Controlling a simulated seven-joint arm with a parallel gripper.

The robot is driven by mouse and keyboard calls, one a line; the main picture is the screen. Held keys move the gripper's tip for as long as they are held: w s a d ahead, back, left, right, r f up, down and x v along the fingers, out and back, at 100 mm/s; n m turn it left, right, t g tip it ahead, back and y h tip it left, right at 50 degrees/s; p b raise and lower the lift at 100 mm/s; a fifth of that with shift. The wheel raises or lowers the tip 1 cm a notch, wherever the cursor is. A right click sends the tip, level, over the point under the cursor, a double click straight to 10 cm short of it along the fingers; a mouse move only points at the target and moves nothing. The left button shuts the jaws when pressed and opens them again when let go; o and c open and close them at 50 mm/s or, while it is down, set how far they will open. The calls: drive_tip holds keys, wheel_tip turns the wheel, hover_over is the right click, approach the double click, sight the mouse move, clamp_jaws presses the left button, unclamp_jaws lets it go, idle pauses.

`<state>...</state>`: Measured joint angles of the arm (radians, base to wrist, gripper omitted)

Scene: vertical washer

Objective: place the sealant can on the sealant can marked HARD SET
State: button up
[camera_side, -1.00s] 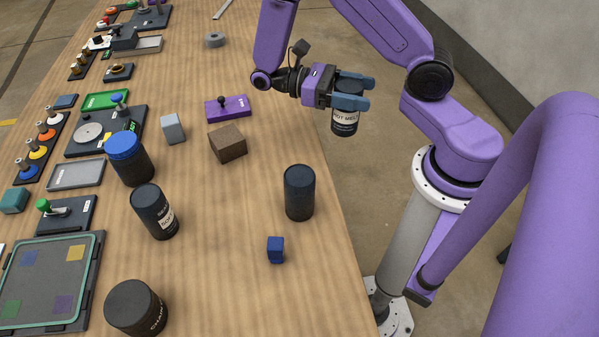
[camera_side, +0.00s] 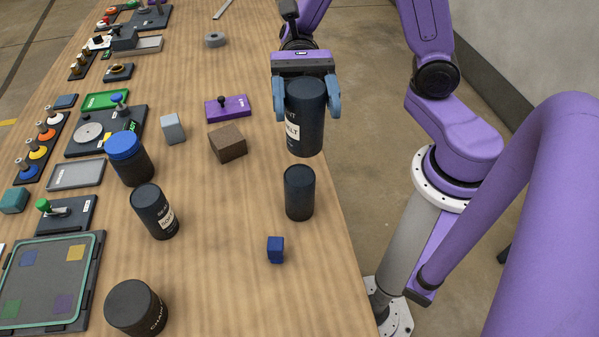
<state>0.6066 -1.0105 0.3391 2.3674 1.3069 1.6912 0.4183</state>
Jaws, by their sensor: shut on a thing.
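My gripper (camera_side: 306,102) is shut on a dark can (camera_side: 305,130) with a white label, partly readable as "MELT". The can is upright in the air, one finger on each side. Below it in the picture stands a dark upright can (camera_side: 299,193) near the table's right edge; no label shows on the side I see. A gap shows between the two cans in the picture. Another dark can (camera_side: 154,211) with a partly turned white label stands to the left. I cannot read HARD SET on any can.
A blue-lidded jar (camera_side: 128,160), a dark tin reading "CHAIN" (camera_side: 135,307), a brown block (camera_side: 227,144), a grey block (camera_side: 173,129) and a small blue cube (camera_side: 276,249) stand around on the wooden table (camera_side: 220,280). Panels and switches line the left side.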

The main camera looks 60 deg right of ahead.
sight(300, 144)
drive_tip(key=shift+w+a+r+m+t+y, duration=0.3)
drive_tip(key=shift+a+m+t+y, duration=0.1)
drive_tip(key=shift+t, duration=0.1)
drive_tip(key=shift+f, duration=3.85)
drive_tip(key=shift+f, duration=0.1)
drive_tip(key=o, duration=1.4)
drive_tip(key=v, duration=1.2)
